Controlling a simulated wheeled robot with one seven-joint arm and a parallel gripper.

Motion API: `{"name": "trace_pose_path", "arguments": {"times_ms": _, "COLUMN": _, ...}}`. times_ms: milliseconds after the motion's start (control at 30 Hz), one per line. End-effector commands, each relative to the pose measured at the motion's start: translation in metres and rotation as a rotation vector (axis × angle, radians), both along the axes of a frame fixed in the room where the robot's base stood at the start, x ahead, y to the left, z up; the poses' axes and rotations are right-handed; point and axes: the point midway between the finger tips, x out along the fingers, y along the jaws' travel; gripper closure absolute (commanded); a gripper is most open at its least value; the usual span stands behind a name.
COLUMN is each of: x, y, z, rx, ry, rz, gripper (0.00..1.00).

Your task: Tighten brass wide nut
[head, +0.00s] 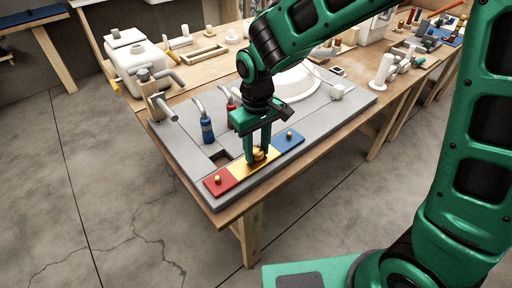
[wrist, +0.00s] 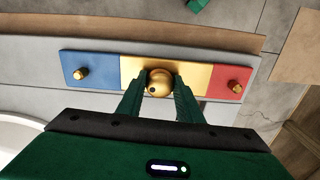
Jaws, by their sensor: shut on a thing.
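The brass wide nut (wrist: 159,82) is a round golden piece with a dark hole, on the yellow middle section of a coloured strip (wrist: 197,75). My gripper (wrist: 160,90) reaches down over the strip, with one finger on each side of the nut, and is shut on it. In the head view the nut (head: 259,154) shows between the fingers of my gripper (head: 258,158), partly hidden by them. Smaller brass pieces sit on the red section (head: 220,184) and the blue section (head: 287,139).
The strip lies along the front edge of a grey slab (head: 190,150) on a wooden bench. A blue-handled bent pipe (head: 207,130) and a red-handled one (head: 231,104) stand behind it. A white basin (head: 298,84) is behind my gripper.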

Motion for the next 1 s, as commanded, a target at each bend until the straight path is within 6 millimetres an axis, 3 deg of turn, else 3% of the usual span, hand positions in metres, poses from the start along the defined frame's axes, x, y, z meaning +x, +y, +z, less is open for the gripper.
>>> {"name": "trace_pose_path", "arguments": {"times_ms": 433, "x": -0.0026, "y": 0.0052, "z": -0.002, "rx": 0.005, "ry": 0.005, "rz": -0.452, "gripper": 0.99}}
{"name": "trace_pose_path", "arguments": {"times_ms": 900, "x": -0.0036, "y": 0.0052, "z": -0.0025, "rx": 0.004, "ry": 0.007, "rz": -0.495, "gripper": 0.99}}
{"name": "trace_pose_path", "arguments": {"times_ms": 933, "x": -0.0036, "y": 0.0052, "z": -0.0025, "rx": 0.004, "ry": 0.007, "rz": -0.495, "gripper": 0.62}}
{"name": "trace_pose_path", "arguments": {"times_ms": 967, "x": -0.0035, "y": 0.005, "z": -0.0025, "rx": 0.004, "ry": 0.007, "rz": -0.495, "gripper": 0.56}}
{"name": "trace_pose_path", "arguments": {"times_ms": 1000, "x": -0.0033, "y": 0.0047, "z": -0.0024, "rx": 0.003, "ry": 0.006, "rz": -0.496, "gripper": 0.56}}
